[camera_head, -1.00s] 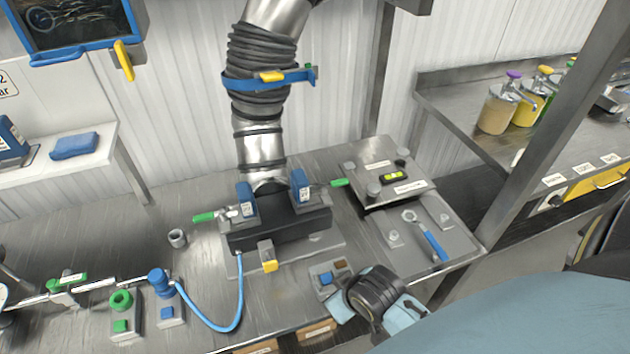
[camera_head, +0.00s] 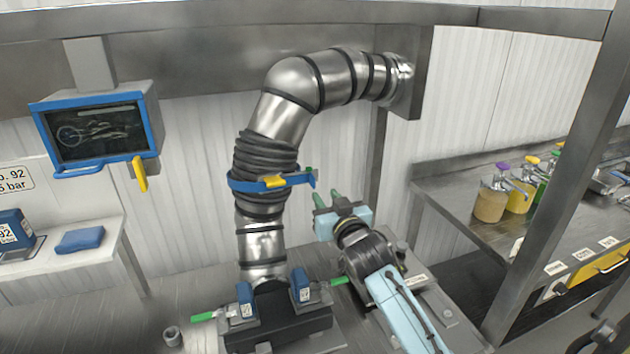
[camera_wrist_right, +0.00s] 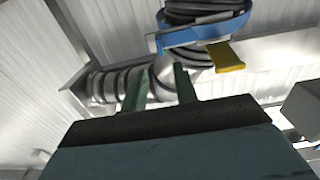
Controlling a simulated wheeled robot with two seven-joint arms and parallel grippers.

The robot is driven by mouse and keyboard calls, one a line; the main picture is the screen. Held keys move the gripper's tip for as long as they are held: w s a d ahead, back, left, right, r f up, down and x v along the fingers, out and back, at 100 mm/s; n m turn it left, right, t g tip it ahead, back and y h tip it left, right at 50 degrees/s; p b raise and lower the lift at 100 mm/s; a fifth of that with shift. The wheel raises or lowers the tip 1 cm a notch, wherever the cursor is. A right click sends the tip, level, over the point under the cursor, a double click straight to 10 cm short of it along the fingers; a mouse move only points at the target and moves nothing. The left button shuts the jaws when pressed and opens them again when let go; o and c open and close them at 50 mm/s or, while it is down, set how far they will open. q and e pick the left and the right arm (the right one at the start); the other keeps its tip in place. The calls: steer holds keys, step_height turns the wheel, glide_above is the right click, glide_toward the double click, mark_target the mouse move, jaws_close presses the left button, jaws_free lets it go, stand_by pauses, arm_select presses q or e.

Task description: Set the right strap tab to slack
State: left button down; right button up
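A blue strap (camera_head: 243,187) wraps around the black bellows of the steel pipe. A yellow tab (camera_head: 274,181) sits on its front, and a small green piece (camera_head: 309,171) shows at its right end. I cannot tell which of these is the right strap tab, or its setting. My right gripper (camera_head: 328,199) points up, just below and right of the strap's right end, apart from it. Its green fingers are apart and empty. The right wrist view shows the blue strap (camera_wrist_right: 205,32) and yellow tab (camera_wrist_right: 226,56) above the fingers (camera_wrist_right: 160,84). My left gripper is out of view.
The steel pipe (camera_head: 296,82) bends right to a wall bracket. Below it, a dark block (camera_head: 280,328) carries two blue clamps with green handles. A blue-framed screen (camera_head: 98,130) hangs at left. A steel post (camera_head: 560,190) and a shelf with bottles stand at right.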

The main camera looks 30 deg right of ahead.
mark_target(314, 182)
steer(key=p+x, duration=0.1)
steer(key=x, duration=0.7)
steer(key=shift+w, duration=0.15)
jaws_close()
steer(key=shift+a, duration=0.1)
